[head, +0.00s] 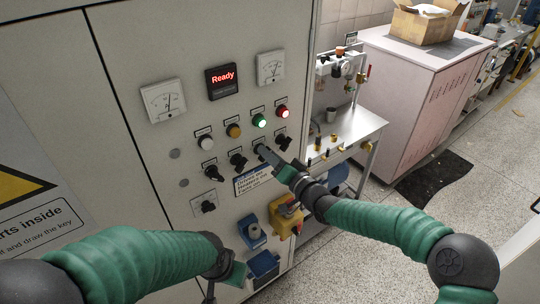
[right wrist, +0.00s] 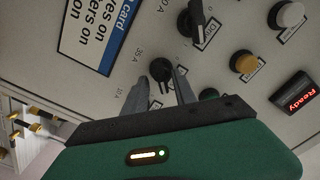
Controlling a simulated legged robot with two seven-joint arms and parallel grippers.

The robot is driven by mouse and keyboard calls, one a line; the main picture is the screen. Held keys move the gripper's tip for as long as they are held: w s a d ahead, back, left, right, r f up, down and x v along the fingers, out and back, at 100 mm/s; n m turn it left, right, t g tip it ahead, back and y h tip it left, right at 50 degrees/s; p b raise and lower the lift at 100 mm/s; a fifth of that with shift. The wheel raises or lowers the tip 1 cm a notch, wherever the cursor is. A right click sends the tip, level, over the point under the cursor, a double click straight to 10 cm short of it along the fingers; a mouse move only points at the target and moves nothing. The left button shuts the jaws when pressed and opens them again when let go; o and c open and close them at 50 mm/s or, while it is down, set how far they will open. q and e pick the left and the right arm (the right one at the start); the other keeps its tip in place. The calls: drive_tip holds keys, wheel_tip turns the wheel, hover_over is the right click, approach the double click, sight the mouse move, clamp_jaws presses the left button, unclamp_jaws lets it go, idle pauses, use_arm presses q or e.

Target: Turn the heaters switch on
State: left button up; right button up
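The grey control panel (head: 150,125) carries a row of black rotary switches, including one at the left (head: 210,171), one in the middle (head: 238,160) and one at the right (head: 282,141). My right gripper (head: 264,153) is at the switch between the middle and right ones, largely covering it. In the right wrist view, a black knob (right wrist: 161,70) sits between its two separated fingertips, with "35A" and "10A" marked beside it. Contact with the knob is unclear. No heaters label is legible at this knob. My left gripper (head: 236,272) is low in front of the panel, its fingers unclear.
Above the switches are lit green (head: 259,120) and red (head: 282,111) lamps and a "Ready" display (head: 222,81). A metal bench (head: 350,128) stands right of the panel.

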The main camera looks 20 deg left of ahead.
drive_tip(key=b+v, duration=0.2)
drive_tip(key=v, duration=1.5)
drive_tip(key=shift+a+f, duration=0.1)
drive_tip(key=shift+f, duration=0.05)
drive_tip(key=s+d+f+g+h, duration=0.35)
drive_tip(key=d+f+h, duration=0.65)
drive_tip(key=d+f, duration=0.35)
drive_tip(key=s+d+f+g+h, duration=0.1)
drive_tip(key=s+d+g+h, duration=0.1)
drive_tip(key=s+d, duration=0.4)
drive_tip(key=s+d+f+m+g+h, duration=0.1)
drive_tip(key=s+d, duration=0.4)
drive_tip(key=s, duration=0.7)
drive_tip(key=shift+d+f+g+h, duration=0.25)
drive_tip(key=shift+d+g+h, duration=0.25)
drive_tip(key=shift+g, duration=0.45)
